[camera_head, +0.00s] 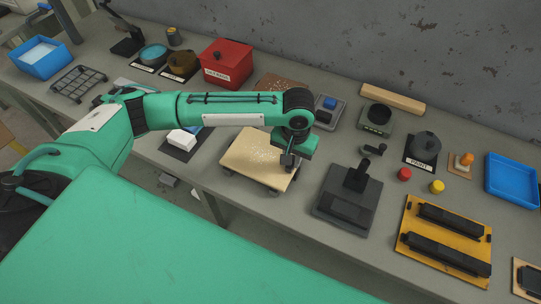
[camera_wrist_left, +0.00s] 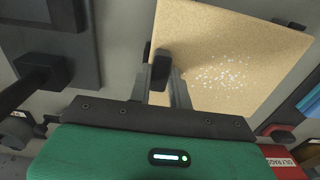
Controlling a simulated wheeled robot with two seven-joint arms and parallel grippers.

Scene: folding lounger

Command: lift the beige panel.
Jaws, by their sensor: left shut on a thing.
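The beige panel (camera_head: 254,157) is a flat square board with white speckles, near the front edge of the bench. Dark supports show below its front edge. My left gripper (camera_head: 288,162) reaches in from above at the panel's right edge. In the left wrist view the panel (camera_wrist_left: 235,50) fills the upper right, and the left gripper's fingers (camera_wrist_left: 164,82) are closed at a small dark tab (camera_wrist_left: 160,64) on its edge. The gripper hides part of that edge. My right gripper is not in view.
A dark grey stand (camera_head: 346,200) is close to the panel's right. A white block on a dark mat (camera_head: 179,145) is to its left. A red box (camera_head: 226,63) and a small grey tray (camera_head: 328,112) are behind. The bench (camera_head: 290,228) is bare in front.

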